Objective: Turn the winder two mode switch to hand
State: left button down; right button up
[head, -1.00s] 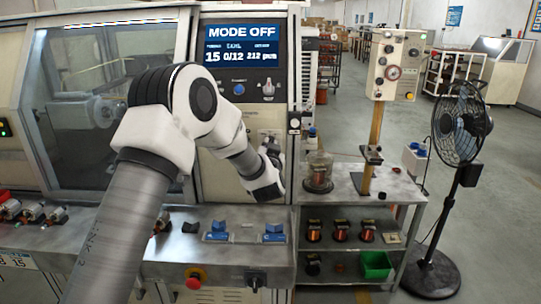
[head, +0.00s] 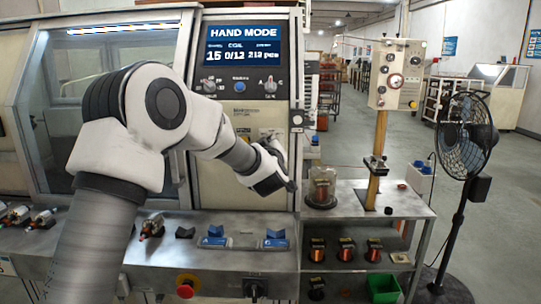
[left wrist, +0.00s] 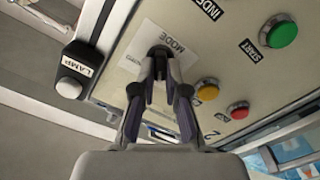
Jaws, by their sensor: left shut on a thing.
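The winder's screen (head: 243,47) reads HAND MODE in the head view. In the left wrist view, the black mode switch knob (left wrist: 158,53) stands on the cream panel over a MODE label. My left gripper (left wrist: 160,72) is shut on this knob, with one finger on each side. In the head view my left gripper (head: 272,152) is at the lower right of the winder's front panel and hides the knob. The knob's exact angle is hard to read. My right gripper is not in view.
Near the knob in the left wrist view are a green START button (left wrist: 281,34), a yellow button (left wrist: 207,89), a red button (left wrist: 238,110) and a white LAMP button (left wrist: 70,87). A metal bench (head: 215,262) runs below; a fan (head: 466,135) stands at right.

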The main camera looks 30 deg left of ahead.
pick_arm(q)
jog(key=shift+r+n+b, duration=0.1)
jog(key=shift+n+b, duration=0.75)
jog(key=shift+n, duration=0.25)
jog(key=c, duration=1.2)
grip_release()
jog(key=shift+w, duration=0.1)
jog(key=v, duration=1.1)
jog(key=shift+d+f, duration=0.2)
jog(key=shift+f, duration=0.05)
jog(key=shift+s, duration=0.25)
